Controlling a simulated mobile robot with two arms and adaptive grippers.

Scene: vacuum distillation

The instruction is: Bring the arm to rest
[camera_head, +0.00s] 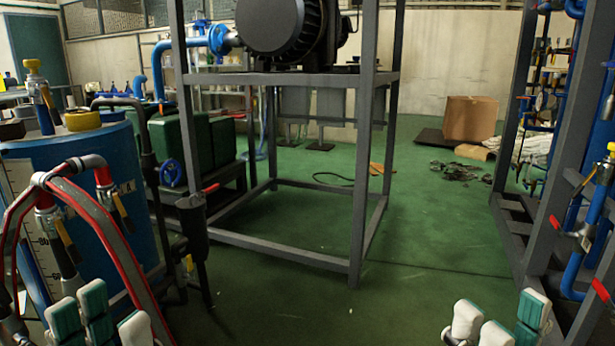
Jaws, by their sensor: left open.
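My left gripper (98,322) is at the bottom left edge of the head view. Its white and green fingers stand apart, with nothing seen between them. It is in front of the blue drum (80,180) and the red and grey hose (110,235). My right gripper (505,322) is at the bottom right, over the green floor, left of the blue piping. Its fingers also stand apart, with nothing seen between them. The lower parts of both grippers are cut off by the frame's edge.
A grey steel frame (357,180) bearing a black motor (282,25) stands in the middle. Another frame (547,170) with blue pipes (590,225) and red-handled valves is at right. The green floor (430,250) between them is clear. A cardboard box (470,118) stands at the back.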

